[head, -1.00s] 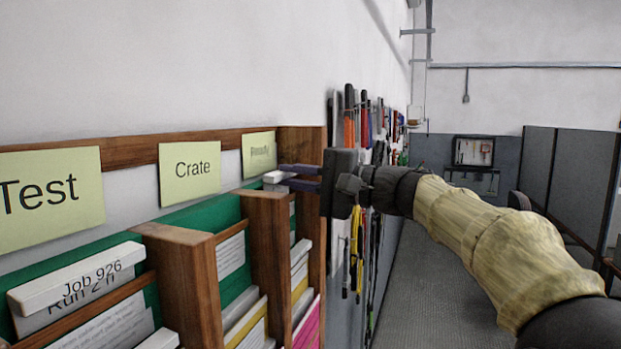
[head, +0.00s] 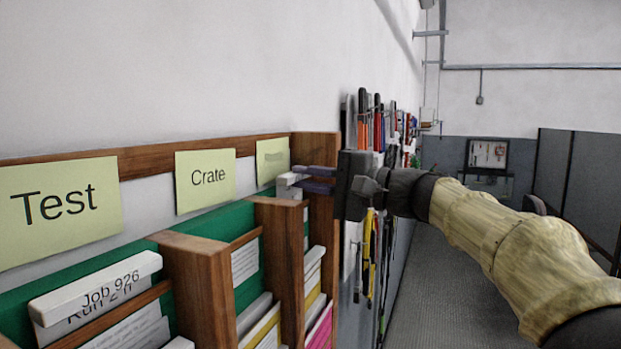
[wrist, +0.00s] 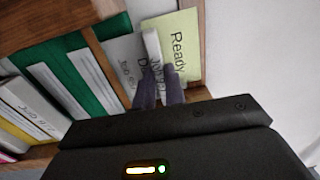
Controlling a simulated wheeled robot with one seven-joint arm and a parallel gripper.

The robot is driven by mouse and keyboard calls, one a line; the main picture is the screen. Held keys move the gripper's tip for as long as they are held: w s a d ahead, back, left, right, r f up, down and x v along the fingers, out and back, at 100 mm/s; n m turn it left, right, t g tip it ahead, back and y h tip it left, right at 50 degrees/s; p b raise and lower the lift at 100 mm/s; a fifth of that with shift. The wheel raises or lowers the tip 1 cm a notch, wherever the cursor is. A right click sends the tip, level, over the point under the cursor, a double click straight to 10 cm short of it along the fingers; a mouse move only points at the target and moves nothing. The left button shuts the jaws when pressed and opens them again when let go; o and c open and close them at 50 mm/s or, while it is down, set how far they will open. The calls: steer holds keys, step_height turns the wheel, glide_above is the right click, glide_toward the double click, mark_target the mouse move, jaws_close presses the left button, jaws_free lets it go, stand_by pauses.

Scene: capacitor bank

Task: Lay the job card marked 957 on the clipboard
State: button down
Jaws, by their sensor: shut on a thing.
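My gripper (head: 303,180) is at the rack's far column, just below the note reading Ready (wrist: 182,45). Its fingers are shut on the white top strip of a card (head: 288,180). In the wrist view the white strip (wrist: 152,46) stands between the fingertips (wrist: 160,75), with a printed sheet (wrist: 125,62) beside it. I cannot read a number on the held card, so I cannot tell if it is 957. A card marked Job 926 (head: 97,283) sits in the Test column. The clipboard is not in view.
Hand tools (head: 372,125) hang on the wall just beyond the gripper. Open floor (head: 425,290) lies to the right, with grey partitions beyond.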

steer(key=s+d+r, duration=0.1)
steer(key=s+d, duration=0.1)
steer(key=d, duration=0.3)
steer(key=s+d+r+p, duration=0.1)
steer(key=s+d+r, duration=0.1)
steer(key=d, duration=0.4)
steer(key=shift+d, duration=0.15)
stand_by(1.6)
steer(key=shift+r, duration=0.1)
stand_by(1.7)
